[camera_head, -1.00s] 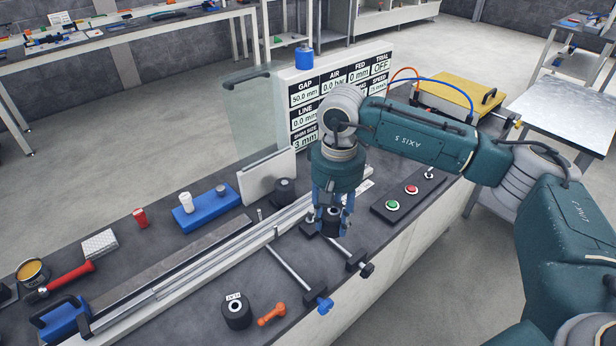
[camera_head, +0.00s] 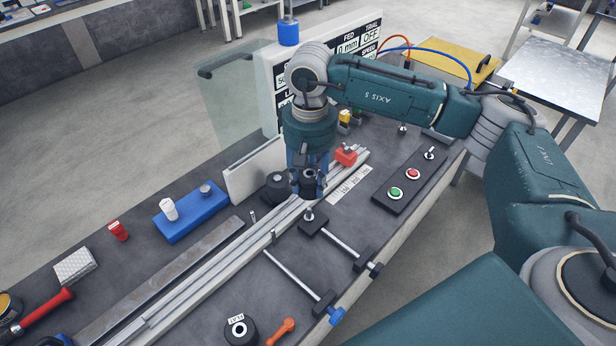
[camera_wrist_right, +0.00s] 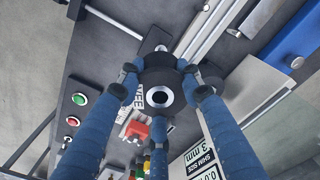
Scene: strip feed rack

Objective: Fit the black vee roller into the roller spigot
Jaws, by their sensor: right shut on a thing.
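My right gripper (camera_head: 308,187) is shut on the black vee roller (camera_head: 309,178), a black ring with a pale-rimmed bore and a white label. In the right wrist view the roller (camera_wrist_right: 160,96) sits between the blue fingers, its bore facing the camera. The roller is above the far end of the rails; its height over the bench is hard to judge. A small pale upright peg (camera_head: 309,214), which looks like the roller spigot, stands on a black block just nearer than the gripper. The roller is apart from it. My left gripper is out of view.
Another black roller, marked FLAT (camera_head: 240,330), lies at the front beside an orange tool (camera_head: 281,331). A dark round knobbed part (camera_head: 278,186) stands close left of my right gripper. A red block (camera_head: 346,156) and the button box (camera_head: 408,178) are to the right.

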